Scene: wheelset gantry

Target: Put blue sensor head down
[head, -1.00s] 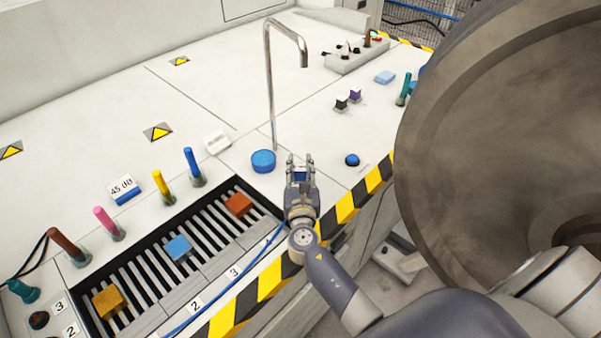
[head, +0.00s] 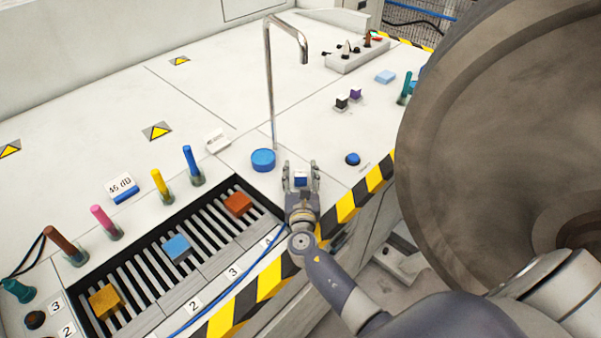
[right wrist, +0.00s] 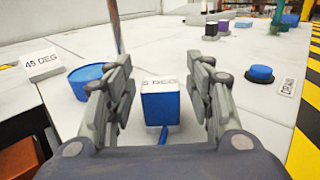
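The blue sensor head (head: 300,180) is a small block with a white top. In the right wrist view it shows as a blue face (right wrist: 161,108) with a lettered white top and a blue cable at its lower front. It stands between the two fingers of my right gripper (head: 300,174), with a gap on each side. In the right wrist view the open gripper (right wrist: 164,100) has its fingers spread around the block without touching it. The block appears to rest on the white bench top (head: 225,95); its underside is hidden. My left gripper is out of view.
A blue round cap (head: 263,160) and a bent metal pipe (head: 269,90) stand left of the gripper. A blue button (head: 352,159) is to the right. A slotted rack (head: 212,218) holds coloured blocks. A large brown wheel-like part (head: 470,130) fills the right side.

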